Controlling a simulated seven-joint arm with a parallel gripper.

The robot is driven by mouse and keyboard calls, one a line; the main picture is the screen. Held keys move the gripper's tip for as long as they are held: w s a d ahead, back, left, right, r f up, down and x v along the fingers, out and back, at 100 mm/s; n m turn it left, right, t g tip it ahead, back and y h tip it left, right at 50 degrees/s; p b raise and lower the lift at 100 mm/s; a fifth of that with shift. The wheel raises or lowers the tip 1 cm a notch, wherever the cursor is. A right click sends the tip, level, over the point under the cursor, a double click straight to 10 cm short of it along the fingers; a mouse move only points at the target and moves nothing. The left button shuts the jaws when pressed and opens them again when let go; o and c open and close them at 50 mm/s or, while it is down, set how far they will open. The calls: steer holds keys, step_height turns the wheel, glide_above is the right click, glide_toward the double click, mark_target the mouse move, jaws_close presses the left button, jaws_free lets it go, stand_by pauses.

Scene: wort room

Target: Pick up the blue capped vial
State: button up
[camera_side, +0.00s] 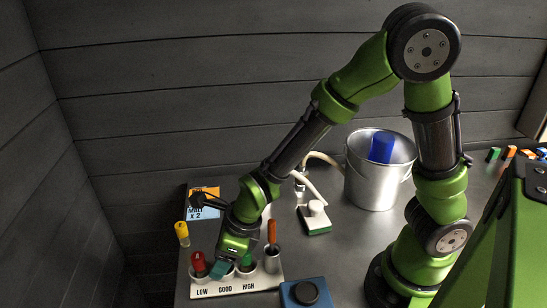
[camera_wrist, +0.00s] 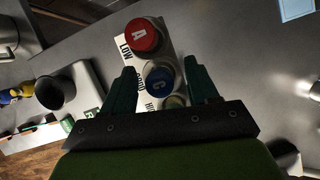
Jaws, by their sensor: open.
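The blue capped vial (camera_wrist: 160,77), marked C, stands in the white rack (camera_wrist: 128,52) in the wrist view, between a red capped vial (camera_wrist: 142,37) marked A and a green capped vial (camera_wrist: 173,101). My gripper (camera_wrist: 160,70) is open, with one teal finger on each side of the blue cap. I cannot tell whether the fingers touch it. In the side view my gripper (camera_side: 222,266) is low over the rack's middle and hides the blue vial. The red capped vial (camera_side: 199,264) shows to its left and the green cap (camera_side: 246,260) to its right.
A yellow capped vial (camera_side: 182,234) is behind the rack's left end. A metal cup (camera_side: 272,261) with an orange-handled tool stands right of the rack. A blue box (camera_side: 303,295) with a dark round top is in front. A metal bucket (camera_side: 374,180) stands behind on the grey table.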

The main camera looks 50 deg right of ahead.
steer(key=shift+f, duration=0.1)
jaws_close()
stand_by(0.3)
steer(key=shift+r, duration=0.2)
